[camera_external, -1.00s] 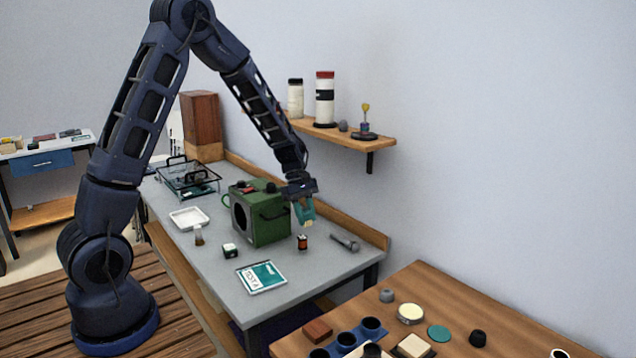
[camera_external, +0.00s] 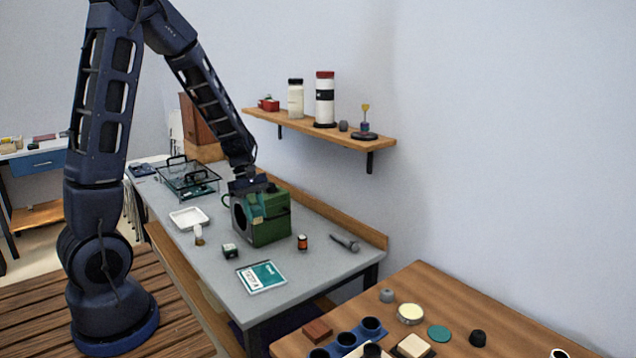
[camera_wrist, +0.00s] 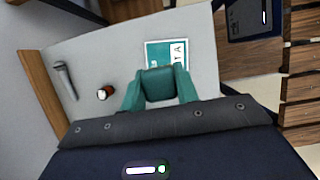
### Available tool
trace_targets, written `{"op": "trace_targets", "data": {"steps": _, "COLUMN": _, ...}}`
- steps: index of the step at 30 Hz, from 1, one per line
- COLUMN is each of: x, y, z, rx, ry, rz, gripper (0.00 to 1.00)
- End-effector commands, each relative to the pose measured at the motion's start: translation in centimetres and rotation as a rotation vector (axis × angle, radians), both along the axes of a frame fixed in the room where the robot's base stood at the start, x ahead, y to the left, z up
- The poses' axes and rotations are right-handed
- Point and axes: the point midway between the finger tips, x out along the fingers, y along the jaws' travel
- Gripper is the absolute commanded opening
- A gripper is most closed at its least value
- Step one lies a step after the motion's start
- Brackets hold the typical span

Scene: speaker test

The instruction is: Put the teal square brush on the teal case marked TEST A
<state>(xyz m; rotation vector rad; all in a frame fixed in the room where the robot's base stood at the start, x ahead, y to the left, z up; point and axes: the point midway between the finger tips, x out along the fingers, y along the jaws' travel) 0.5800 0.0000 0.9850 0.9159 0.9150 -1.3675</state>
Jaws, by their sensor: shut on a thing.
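My gripper (camera_external: 257,208) hangs at the green speaker box (camera_external: 268,220), overlapping it in the external view. In the wrist view its teal fingers (camera_wrist: 159,92) are shut on the teal square brush (camera_wrist: 158,82), which sits between them. The brush is hard to separate from the gripper in the external view. The teal case marked TEST A (camera_external: 262,277) lies flat near the front of the grey table, in front of and below my gripper. It also shows in the wrist view (camera_wrist: 181,53), partly hidden behind the brush.
A shelf (camera_external: 360,139) hangs behind.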

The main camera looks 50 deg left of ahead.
Motion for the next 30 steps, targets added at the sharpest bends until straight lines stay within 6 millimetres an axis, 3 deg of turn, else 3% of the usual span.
{"op": "trace_targets", "data": {"steps": 21, "x": -0.1, "y": 0.0, "z": -12.1, "rx": -0.001, "ry": 0.004, "rz": 0.003, "gripper": 0.08}}
{"op": "trace_targets", "data": {"steps": 30, "x": 0.0, "y": 0.0, "z": -15.5, "rx": -0.001, "ry": 0.001, "rz": 0.002, "gripper": 0.08}}
